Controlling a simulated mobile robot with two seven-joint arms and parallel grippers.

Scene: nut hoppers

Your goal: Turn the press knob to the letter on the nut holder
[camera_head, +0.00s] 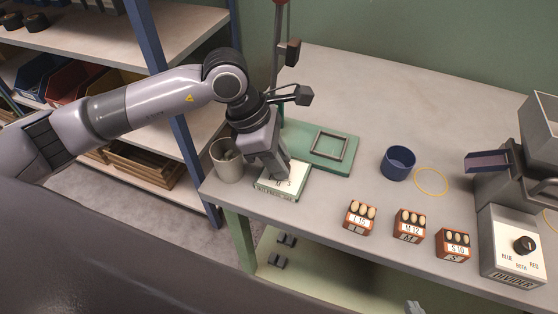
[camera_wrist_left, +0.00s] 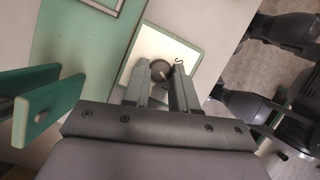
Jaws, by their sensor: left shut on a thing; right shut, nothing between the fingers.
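The press's white dial panel (camera_head: 267,185) lies at the table's front left, edged in green. My left gripper (camera_head: 277,179) points down over it. In the left wrist view, the gripper (camera_wrist_left: 163,80) is shut on the round grey knob (camera_wrist_left: 160,68). A letter S (camera_wrist_left: 179,60) shows beside the knob; the other letters and the pointer's direction are hidden or too small. Three brown nut holders stand along the front edge, labelled L 15 (camera_head: 358,222), M 12 (camera_head: 408,229) and S 10 (camera_head: 453,248). The tip of my right gripper (camera_head: 415,307) shows at the bottom edge, shut and empty.
A green press base (camera_head: 335,163) with a grey square frame lies behind the panel. A pale cup (camera_head: 225,171) stands left of it. A blue cup (camera_head: 398,165) and yellow ring (camera_head: 431,172) stand right. A grey machine with a divider dial (camera_head: 511,270) is far right.

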